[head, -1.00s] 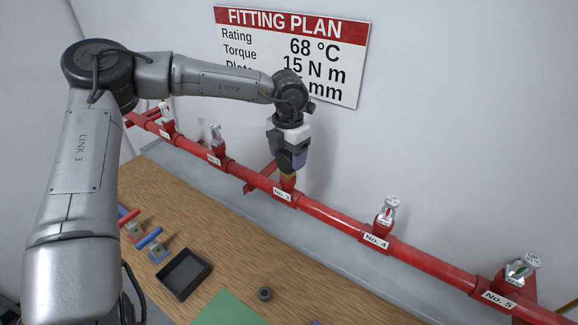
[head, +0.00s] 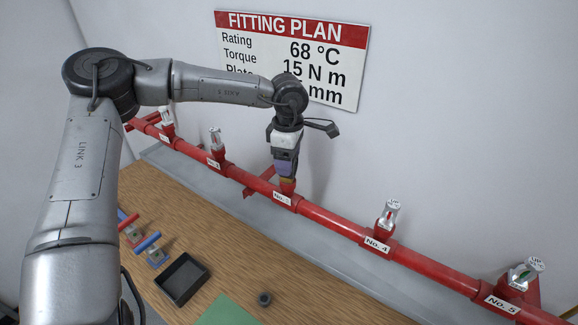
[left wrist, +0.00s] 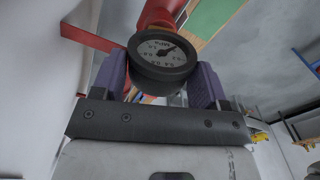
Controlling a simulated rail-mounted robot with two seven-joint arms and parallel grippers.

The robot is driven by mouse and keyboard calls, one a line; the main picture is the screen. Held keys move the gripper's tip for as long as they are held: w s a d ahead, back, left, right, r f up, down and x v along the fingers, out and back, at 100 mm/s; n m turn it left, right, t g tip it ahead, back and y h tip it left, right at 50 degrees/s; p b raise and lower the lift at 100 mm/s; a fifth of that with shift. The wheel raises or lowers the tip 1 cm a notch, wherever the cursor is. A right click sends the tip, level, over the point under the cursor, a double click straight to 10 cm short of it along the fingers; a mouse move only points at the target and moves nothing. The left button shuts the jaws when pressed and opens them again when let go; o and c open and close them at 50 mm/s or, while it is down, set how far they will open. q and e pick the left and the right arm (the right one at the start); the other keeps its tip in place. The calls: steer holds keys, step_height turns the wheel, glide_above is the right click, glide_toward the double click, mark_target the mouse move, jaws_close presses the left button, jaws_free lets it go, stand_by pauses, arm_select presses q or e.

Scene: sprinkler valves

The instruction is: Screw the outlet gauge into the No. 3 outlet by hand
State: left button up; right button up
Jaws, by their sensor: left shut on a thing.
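My left gripper (head: 285,172) points down over the No. 3 outlet (head: 287,187) on the red pipe (head: 330,219). Its purple fingers are shut on the outlet gauge (left wrist: 163,52), whose round black-rimmed dial shows in the left wrist view. In that view the gauge sits against a red fitting (left wrist: 160,13). A bit of brass shows between the fingers and the outlet in the head view. The fingers hide most of the gauge there, and I cannot tell how deep its thread sits. My right gripper is not in view.
Sprinkler heads stand on the neighbouring outlets, including No. 4 (head: 388,213) and No. 5 (head: 524,272). The bench holds a black tray (head: 182,278), a green mat (head: 228,311), a small dark ring (head: 264,298) and blue- and red-handled valves. A fitting plan sign (head: 292,55) hangs behind.

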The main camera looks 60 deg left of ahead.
arm_select(q)
steer(key=shift+r+m, duration=0.1)
steer(key=shift+m, duration=0.2)
steer(key=o, duration=1.1)
steer(key=shift+r+b, duration=0.45)
steer(key=shift+r, duration=6.4)
